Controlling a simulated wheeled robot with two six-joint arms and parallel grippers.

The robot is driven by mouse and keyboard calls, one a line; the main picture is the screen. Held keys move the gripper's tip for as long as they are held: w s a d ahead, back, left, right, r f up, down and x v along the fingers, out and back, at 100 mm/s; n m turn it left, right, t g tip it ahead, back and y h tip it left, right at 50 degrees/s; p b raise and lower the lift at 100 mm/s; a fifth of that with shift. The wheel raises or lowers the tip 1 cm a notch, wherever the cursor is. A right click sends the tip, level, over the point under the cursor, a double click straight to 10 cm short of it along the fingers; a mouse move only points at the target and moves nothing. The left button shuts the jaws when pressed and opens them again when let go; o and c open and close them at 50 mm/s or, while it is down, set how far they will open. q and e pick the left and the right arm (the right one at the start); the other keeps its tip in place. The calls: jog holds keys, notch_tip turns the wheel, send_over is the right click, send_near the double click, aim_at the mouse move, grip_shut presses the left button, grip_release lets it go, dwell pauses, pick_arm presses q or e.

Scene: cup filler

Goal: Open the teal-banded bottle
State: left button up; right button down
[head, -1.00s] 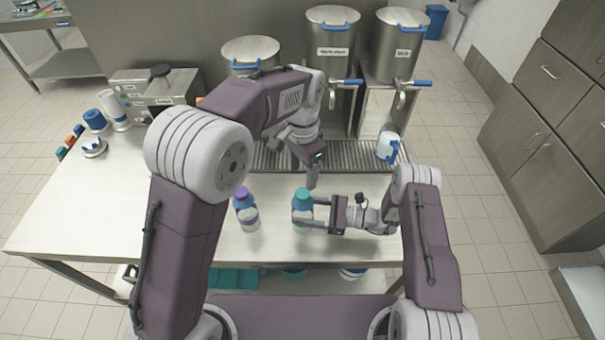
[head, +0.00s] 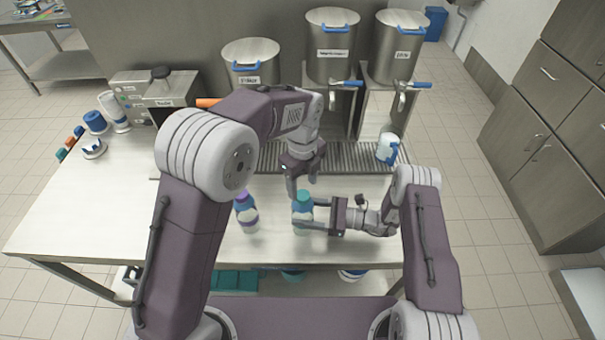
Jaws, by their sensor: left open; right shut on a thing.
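The teal-banded bottle (head: 303,219) stands upright on the table's front half, with its teal cap (head: 304,197) on top. My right gripper (head: 306,214) comes in from the right and is shut around the bottle's body. My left gripper (head: 302,190) points down just above the teal cap, with its fingers open. It partly overlaps the space over the cap, and I cannot tell exactly how far above the cap the fingertips are.
A purple-banded bottle (head: 246,213) stands just left of the teal one. A white and blue jug (head: 387,148) stands at the right by the drip grate (head: 350,156). Steel tanks (head: 333,45) line the back.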

aim_at(303, 195)
pick_arm(q)
jog(key=shift+f, duration=1.95)
grip_shut()
